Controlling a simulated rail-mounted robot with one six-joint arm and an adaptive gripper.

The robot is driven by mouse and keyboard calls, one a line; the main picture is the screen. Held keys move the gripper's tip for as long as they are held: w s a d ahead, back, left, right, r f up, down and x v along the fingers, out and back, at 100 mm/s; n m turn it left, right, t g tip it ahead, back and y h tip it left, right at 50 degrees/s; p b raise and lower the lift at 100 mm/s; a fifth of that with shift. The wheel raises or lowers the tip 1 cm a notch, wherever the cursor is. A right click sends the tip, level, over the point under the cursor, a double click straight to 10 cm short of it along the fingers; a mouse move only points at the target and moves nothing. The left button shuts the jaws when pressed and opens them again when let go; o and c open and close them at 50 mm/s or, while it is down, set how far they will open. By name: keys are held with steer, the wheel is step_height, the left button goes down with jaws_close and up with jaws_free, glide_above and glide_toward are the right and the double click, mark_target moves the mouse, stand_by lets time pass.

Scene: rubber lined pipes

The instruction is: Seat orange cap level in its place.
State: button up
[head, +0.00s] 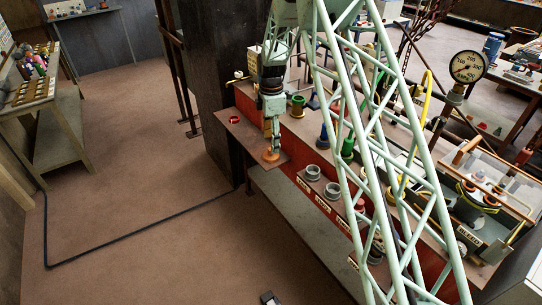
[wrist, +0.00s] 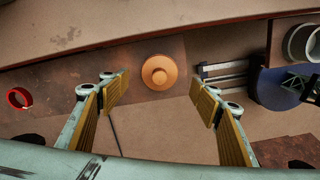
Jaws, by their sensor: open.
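The orange cap (head: 270,156) is round, with a raised knob in the middle. It lies near the end of a flat brown plate (head: 250,140) at the left end of the bench, and I cannot tell whether it sits level in a seat. In the wrist view the cap (wrist: 160,72) shows whole, between and just beyond my fingertips. My gripper (head: 272,147) points down above the cap. In the wrist view my gripper (wrist: 160,84) is open, with a wide gap and nothing between its yellow-padded fingers.
A red ring (head: 234,120) lies on the same plate. Grey cups (head: 312,172) stand on a ledge to the right. The floor to the left is clear apart from a black cable (head: 140,235).

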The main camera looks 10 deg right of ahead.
steer(key=shift+f, duration=0.3)
steer(key=shift+f, duration=0.15)
steer(key=shift+f+b, duration=0.45)
steer(key=shift+f, duration=2)
steer(key=c, duration=1)
